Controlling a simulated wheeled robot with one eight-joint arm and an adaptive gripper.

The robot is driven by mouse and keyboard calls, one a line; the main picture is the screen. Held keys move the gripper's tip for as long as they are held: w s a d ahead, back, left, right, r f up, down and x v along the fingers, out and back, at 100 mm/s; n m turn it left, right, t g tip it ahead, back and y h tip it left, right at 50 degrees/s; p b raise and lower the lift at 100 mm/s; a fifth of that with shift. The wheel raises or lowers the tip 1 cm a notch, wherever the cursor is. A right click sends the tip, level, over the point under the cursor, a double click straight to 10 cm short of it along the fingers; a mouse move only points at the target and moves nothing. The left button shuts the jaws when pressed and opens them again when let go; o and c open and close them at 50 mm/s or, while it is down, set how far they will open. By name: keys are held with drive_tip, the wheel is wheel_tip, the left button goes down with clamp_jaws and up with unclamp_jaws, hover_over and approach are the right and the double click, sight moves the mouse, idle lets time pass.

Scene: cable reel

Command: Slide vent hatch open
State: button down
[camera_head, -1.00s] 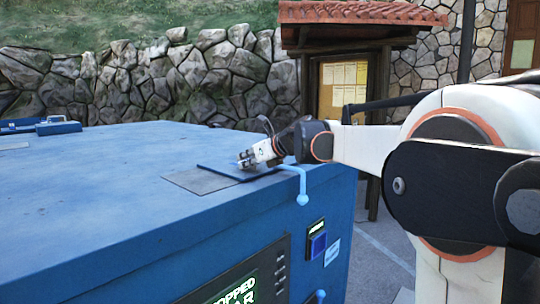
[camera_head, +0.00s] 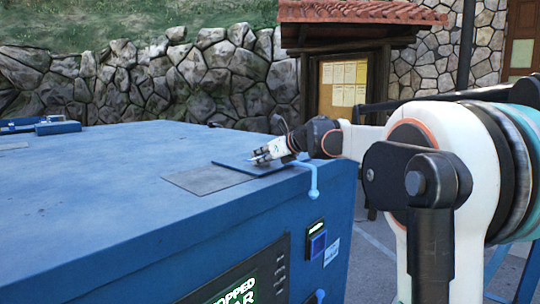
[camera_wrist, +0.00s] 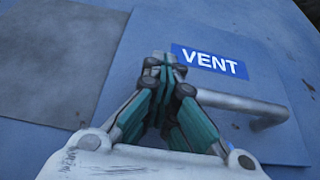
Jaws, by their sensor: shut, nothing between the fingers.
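The vent hatch is a flat blue plate (camera_head: 237,165) on top of the blue cabinet, beside a bare grey panel (camera_head: 203,179) on its left. In the wrist view the hatch (camera_wrist: 270,140) carries a blue VENT label (camera_wrist: 209,61) and a grey bar handle (camera_wrist: 240,103). My gripper (camera_head: 258,157) is over the hatch. In the wrist view my gripper (camera_wrist: 164,62) is shut and empty, fingertips left of the label, with the handle's left end beside the right finger. Whether they touch is hard to tell.
A light-blue bent rod (camera_head: 314,180) hangs over the cabinet's front edge beside the hatch. A blue button (camera_head: 317,245) and a display (camera_head: 240,290) are on the cabinet front.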

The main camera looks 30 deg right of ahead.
drive_tip(key=shift+w+d, duration=0.3)
drive_tip(key=shift+d, duration=0.65)
drive_tip(key=shift+w+d, duration=0.3)
drive_tip(key=shift+d, duration=0.6)
drive_tip(key=shift+s+a+r+p, duration=0.2)
drive_tip(key=shift+a+r+p, duration=0.35)
drive_tip(key=shift+r, duration=0.25)
drive_tip(key=shift+s+a+r+p, duration=0.15)
drive_tip(key=shift+a+r+p, duration=0.35)
drive_tip(key=shift+r, duration=0.25)
drive_tip(key=s+d+r, duration=0.2)
drive_tip(key=s+d, duration=0.1)
drive_tip(key=s, duration=0.8)
drive_tip(key=shift+s+d, duration=0.2)
drive_tip(key=shift+d, duration=0.15)
